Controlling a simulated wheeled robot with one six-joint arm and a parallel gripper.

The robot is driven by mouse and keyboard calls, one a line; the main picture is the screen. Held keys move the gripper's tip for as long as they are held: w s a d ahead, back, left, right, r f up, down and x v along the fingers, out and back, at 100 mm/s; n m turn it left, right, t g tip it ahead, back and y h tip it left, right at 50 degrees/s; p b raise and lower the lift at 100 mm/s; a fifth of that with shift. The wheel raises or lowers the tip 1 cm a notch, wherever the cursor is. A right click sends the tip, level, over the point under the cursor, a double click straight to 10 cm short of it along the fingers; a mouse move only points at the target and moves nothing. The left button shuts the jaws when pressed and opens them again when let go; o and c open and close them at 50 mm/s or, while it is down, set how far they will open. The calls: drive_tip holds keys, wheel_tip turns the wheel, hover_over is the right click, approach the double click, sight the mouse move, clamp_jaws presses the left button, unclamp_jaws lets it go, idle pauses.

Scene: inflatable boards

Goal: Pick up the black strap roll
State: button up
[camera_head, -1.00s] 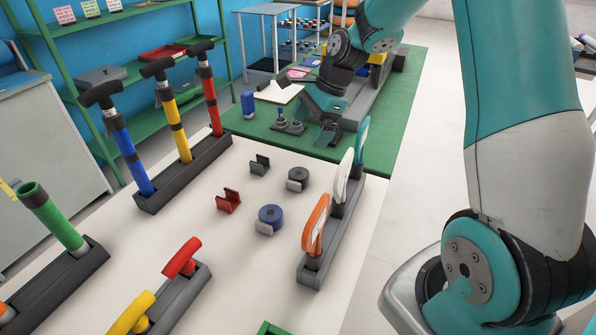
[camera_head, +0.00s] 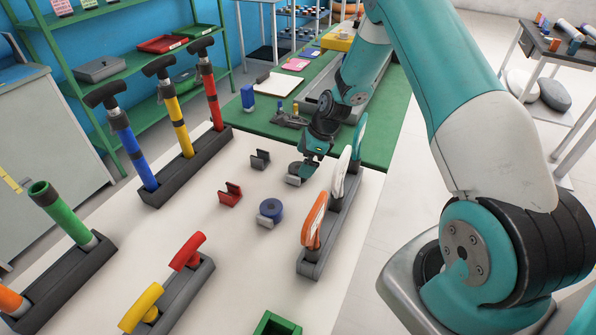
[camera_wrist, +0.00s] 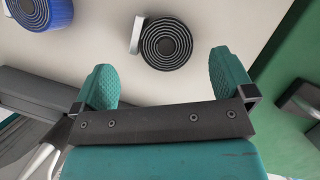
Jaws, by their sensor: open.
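The black strap roll (camera_wrist: 167,44) lies flat on the white table, coiled in a spiral with a light grey tab at its left side in the wrist view. In the head view the roll (camera_head: 295,168) shows only in part, behind my gripper. My gripper (camera_wrist: 168,82) is open and empty. Its two teal fingers are spread, and the roll lies ahead of them, roughly centred between them in the wrist view. In the head view my gripper (camera_head: 308,172) is low over the table, right at the roll; whether it touches cannot be told.
A blue strap roll (camera_head: 270,210), a red clip (camera_head: 230,194) and a dark grey clip (camera_head: 260,159) sit nearby. A grey rack (camera_head: 309,266) with orange, white and teal handles stands close on the right. A black rack (camera_head: 183,171) holds pumps on the left.

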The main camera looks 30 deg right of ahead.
drive_tip(key=p+x, duration=0.1)
drive_tip(key=x, duration=0.4)
drive_tip(key=shift+p, duration=0.35)
drive_tip(key=shift+r, duration=0.1)
drive_tip(key=c, duration=0.8)
